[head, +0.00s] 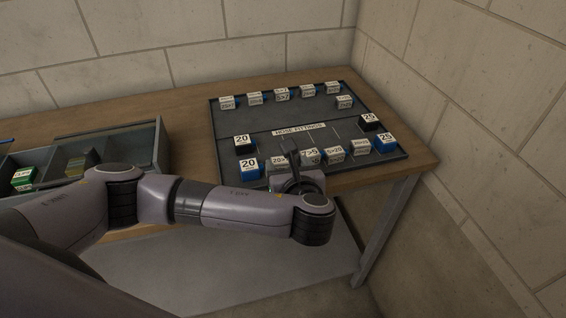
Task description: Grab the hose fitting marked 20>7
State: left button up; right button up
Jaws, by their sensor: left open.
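A grey tray (228,120) on the wooden table holds labelled fittings in a back and a front group, with a "HOSE FITTINGS" label between them. In the front row, a block whose label starts with "20>" (278,160) sits just left of my left gripper; its last digit is too small to read surely. My left gripper (291,150) is open over the front row, between this block and one that seems to read 7>5 (309,154). The gripper and wrist hide part of the row. My right gripper is out of view.
Blue and black blocks marked 20 (248,168) stand at the tray's left, and ones marked 25 (386,142) at its right. Several small-labelled blocks (281,94) line the back. A grey divided bin (150,140) stands on the left. A block wall is behind and right.

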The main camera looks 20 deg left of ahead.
aim_at(284, 160)
pick_arm(q)
jog(key=x, duration=0.5)
jog(key=shift+s+d+f, duration=0.15)
jog(key=shift+f, duration=0.25)
jog(key=c, duration=0.7)
